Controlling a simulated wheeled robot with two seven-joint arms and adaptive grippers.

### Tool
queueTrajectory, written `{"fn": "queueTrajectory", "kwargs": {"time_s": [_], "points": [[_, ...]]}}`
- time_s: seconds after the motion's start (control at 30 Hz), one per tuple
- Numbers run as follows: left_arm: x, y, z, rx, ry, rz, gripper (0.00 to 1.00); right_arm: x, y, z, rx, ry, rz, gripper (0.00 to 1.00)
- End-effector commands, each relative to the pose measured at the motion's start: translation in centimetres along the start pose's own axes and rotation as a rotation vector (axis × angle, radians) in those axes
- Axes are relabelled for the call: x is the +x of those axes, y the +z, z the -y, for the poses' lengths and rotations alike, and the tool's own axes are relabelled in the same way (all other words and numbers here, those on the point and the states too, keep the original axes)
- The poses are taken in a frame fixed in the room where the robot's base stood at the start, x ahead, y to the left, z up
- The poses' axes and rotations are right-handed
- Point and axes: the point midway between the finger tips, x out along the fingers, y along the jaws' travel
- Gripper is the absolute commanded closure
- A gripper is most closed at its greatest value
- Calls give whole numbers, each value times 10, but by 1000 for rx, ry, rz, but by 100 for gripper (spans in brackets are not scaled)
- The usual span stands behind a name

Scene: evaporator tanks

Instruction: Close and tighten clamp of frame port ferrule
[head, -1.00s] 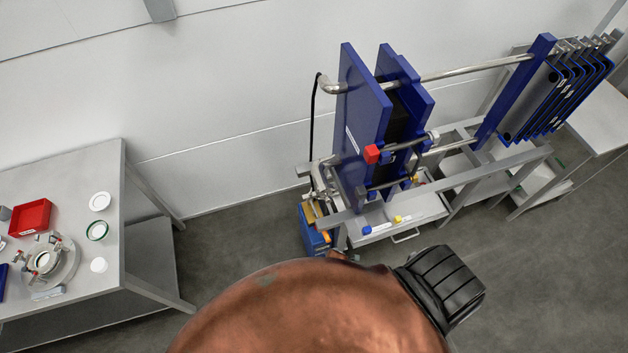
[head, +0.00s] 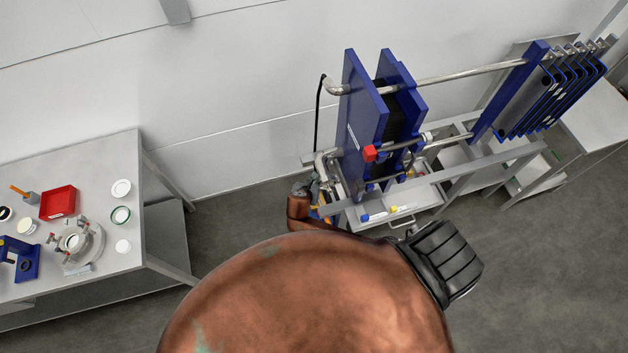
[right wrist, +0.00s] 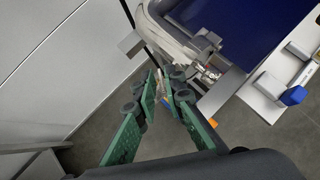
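The plate unit with blue frame plates (head: 362,115) stands at the centre right in the head view. A bent steel pipe (head: 321,168) is at its lower left side. In the right wrist view the pipe (right wrist: 172,38) runs to the blue frame plate (right wrist: 235,25). Small metal fittings (right wrist: 207,72) sit by the pipe end; they are too small to tell whether a clamp there is open or shut. My right gripper (right wrist: 162,100) has green finger pads, with a gap between them and nothing held. It is apart from the fittings in the picture. My left gripper is not in view.
A grey table (head: 135,220) at the left bears a red bin (head: 59,202), a round clamped fitting and white discs. A tray (head: 418,204) with blue and yellow items lies under the plate unit. Hanging plates (head: 555,95) are at the right. Grey floor lies between.

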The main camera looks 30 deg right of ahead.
Motion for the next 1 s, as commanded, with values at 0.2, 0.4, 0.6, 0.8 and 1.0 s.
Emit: {"fn": "queueTrajectory", "kwargs": {"time_s": [0.2, 0.4, 0.6, 0.8, 1.0], "points": [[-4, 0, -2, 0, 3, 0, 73, 18, 0, 0, 0, 0, 0, 90], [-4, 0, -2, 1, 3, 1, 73, 22, 0, -1, 1, 2, 0, 90], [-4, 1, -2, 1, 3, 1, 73, 21, 0, 0, 1, 2, -1, 94], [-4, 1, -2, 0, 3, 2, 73, 21, 0, 0, 1, 2, -1, 100], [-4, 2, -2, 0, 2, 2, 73, 21, 0, 0, 1, 2, -1, 100]]}}
